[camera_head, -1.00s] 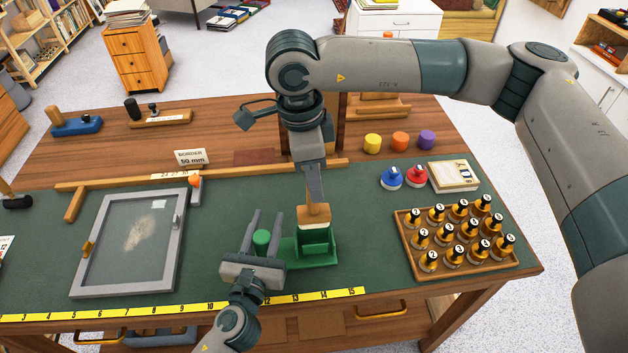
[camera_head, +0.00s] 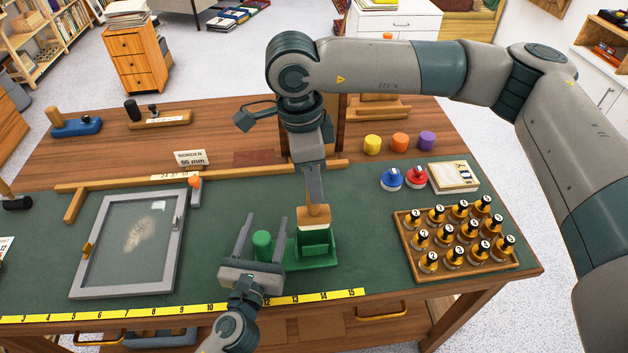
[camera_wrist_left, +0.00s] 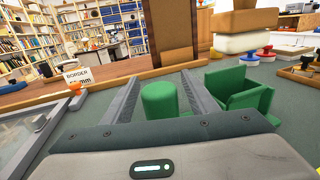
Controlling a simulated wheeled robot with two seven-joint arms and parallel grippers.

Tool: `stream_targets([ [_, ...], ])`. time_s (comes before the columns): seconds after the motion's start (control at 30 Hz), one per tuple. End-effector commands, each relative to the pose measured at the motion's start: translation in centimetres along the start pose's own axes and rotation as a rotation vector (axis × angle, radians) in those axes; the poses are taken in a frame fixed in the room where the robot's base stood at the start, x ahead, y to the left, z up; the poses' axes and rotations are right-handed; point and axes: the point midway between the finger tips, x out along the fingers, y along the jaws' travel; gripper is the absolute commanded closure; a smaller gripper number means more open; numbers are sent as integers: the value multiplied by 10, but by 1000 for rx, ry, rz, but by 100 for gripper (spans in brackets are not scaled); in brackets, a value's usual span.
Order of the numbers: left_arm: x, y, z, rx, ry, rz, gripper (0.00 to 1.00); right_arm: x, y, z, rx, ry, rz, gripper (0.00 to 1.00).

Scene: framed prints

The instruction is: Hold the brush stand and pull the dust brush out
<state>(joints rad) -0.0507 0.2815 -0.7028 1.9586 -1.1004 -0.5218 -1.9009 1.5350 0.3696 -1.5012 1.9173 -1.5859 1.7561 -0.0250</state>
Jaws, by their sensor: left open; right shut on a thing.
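The green brush stand (camera_head: 316,243) sits on the mat, with a box-like holder and a round green post (camera_head: 262,245) at its left. The holder (camera_wrist_left: 240,90) and post (camera_wrist_left: 160,104) show in the left wrist view. My left gripper (camera_head: 265,218) is open, with one finger on each side of the post. My right gripper (camera_head: 314,188) is shut on the dust brush (camera_head: 314,214), which has a wooden body and pale bristles. In the left wrist view the brush (camera_wrist_left: 246,22) hangs upright above the holder, with a gap below its bristles.
A grey-framed screen (camera_head: 127,243) lies to the left. A wooden tray of numbered bottles (camera_head: 456,236) stands to the right, with blue and red stamps (camera_head: 391,179) behind. A yellow ruler (camera_head: 180,305) runs along the front edge. The mat between stand and tray is bare.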

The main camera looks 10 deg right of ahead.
Motion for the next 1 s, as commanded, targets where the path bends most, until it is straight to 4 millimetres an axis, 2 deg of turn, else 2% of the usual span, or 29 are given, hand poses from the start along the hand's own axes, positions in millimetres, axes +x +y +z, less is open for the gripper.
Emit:
stream_targets([
  [0.6, -93, 0, -1, -2, 3, 0, 47, 0, 0, 0, 0, 0, 0, 100],
  [0.8, -108, 0, 0, -1, 0, 0, 47, 0, 0, 0, 0, 0, 0, 100],
  [1.0, -111, 0, 0, -1, 0, 0, 47, 0, 0, 0, 0, 0, 0, 100],
])
